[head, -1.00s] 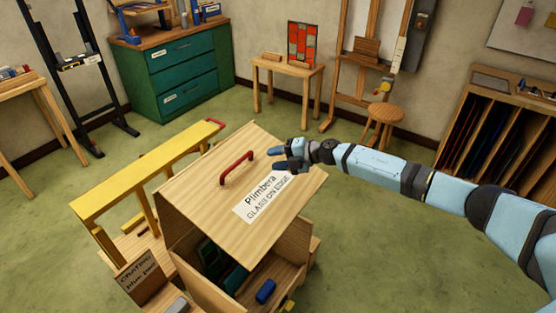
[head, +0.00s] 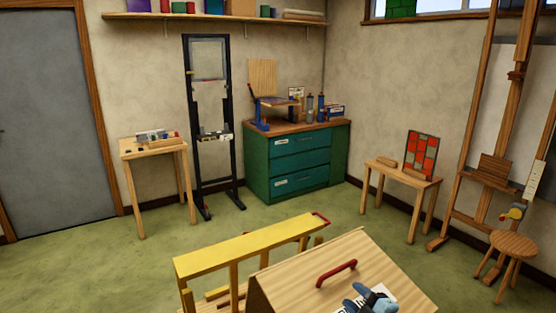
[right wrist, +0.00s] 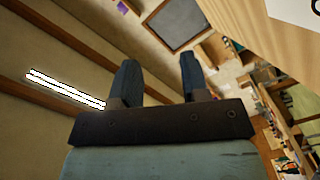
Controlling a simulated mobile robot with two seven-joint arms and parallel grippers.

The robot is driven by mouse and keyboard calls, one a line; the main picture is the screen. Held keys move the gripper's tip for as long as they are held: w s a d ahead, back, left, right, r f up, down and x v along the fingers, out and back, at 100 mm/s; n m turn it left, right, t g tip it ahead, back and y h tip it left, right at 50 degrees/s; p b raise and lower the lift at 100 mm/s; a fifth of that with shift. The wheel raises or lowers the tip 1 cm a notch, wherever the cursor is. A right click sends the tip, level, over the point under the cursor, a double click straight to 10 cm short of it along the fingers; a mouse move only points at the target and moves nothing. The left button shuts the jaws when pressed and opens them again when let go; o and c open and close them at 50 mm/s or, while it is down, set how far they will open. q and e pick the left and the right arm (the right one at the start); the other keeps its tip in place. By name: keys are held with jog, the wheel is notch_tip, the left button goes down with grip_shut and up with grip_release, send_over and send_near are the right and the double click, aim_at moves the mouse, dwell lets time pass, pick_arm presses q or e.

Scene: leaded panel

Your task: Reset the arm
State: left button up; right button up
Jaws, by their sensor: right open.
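My right gripper (head: 368,298) shows at the bottom of the head view, in front of the crate's wooden lid (head: 312,262) and below right of its red handle (head: 336,273). It covers part of the white label (head: 384,292). In the right wrist view the two dark fingers (right wrist: 157,72) stand apart with nothing between them. Most of my right arm is outside the head view. My left gripper is not in view.
A yellow beam stand (head: 240,248) is left of the crate. Behind are a green drawer cabinet (head: 300,165), a black easel (head: 210,130), and a small table (head: 400,180) with a red leaded panel (head: 422,155). A stool (head: 512,246) stands right. Green floor between is clear.

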jog(key=s+d+f+m+g+h, duration=0.25)
jog(key=s+m+g, duration=0.2)
jog(key=s, duration=0.75)
jog(key=s+d+f+m+g+h, duration=0.15)
jog(key=s+m+g+h, duration=0.35)
jog(key=s, duration=0.8)
jog(key=s+d+f+m+g+h, duration=0.1)
jog(key=s+d+m+g, duration=0.15)
jog(key=s+m, duration=0.65)
jog(key=w+a+f+n+t+y, duration=0.1)
jog(key=a+f+n+t, duration=0.1)
jog(key=f, duration=0.4)
jog(key=w+a+f+n+t+y, duration=0.1)
jog(key=a+f+n+t+y, duration=0.1)
jog(key=a+f+t, duration=0.2)
notch_tip(320, 180, down, 3)
jog(key=shift+w+a+r+t+p, duration=0.15)
jog(key=shift+w+a+t+p, duration=0.3)
jog(key=shift+t, duration=0.25)
